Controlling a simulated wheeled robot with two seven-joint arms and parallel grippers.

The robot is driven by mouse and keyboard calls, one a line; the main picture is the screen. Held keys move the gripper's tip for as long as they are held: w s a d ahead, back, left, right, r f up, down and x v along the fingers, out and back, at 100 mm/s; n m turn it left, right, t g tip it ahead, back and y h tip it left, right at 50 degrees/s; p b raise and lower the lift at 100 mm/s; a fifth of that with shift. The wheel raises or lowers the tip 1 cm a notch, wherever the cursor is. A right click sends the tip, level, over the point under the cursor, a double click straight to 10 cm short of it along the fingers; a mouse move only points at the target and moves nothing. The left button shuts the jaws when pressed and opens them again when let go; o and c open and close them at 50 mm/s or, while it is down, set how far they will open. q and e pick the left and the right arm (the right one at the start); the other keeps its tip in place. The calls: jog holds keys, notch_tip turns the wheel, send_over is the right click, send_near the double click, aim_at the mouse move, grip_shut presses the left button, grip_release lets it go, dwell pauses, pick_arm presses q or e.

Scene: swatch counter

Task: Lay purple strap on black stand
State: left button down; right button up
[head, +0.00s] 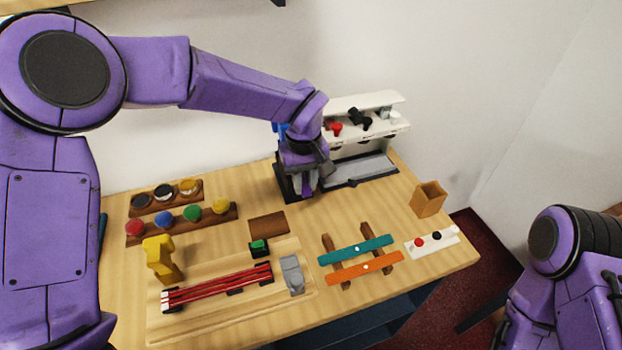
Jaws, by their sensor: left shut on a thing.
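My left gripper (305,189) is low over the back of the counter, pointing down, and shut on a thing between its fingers. That thing looks like the purple strap (303,182), mostly hidden by the fingers and hard to tell from my purple arm. A black upright shape with a flat foot, seemingly the black stand (283,183), is right beside the gripper and partly behind it. I cannot tell whether strap and stand touch. My right arm shows at the lower right; its gripper is out of view.
A teal strap (355,249) and an orange strap (364,268) lie across brown rails. A white machine (365,103) with a grey tray (370,168) stands behind. Coloured knobs (192,213), a yellow piece (160,258) and red rods (217,287) fill the left. A wooden box (428,198) is right.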

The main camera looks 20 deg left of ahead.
pick_arm(q)
jog(key=shift+w, duration=0.1)
dwell(0.3)
jog(key=shift+p, duration=0.85)
dwell(0.4)
jog(key=shift+f, duration=0.85)
dwell(1.3)
jog(key=c, duration=0.9)
grip_release()
jog(key=shift+o, duration=0.2)
notch_tip(320, 180, up, 10)
jog(key=b, duration=0.1)
jog(key=shift+r+b, duration=0.25)
jog(key=shift+b, duration=0.05)
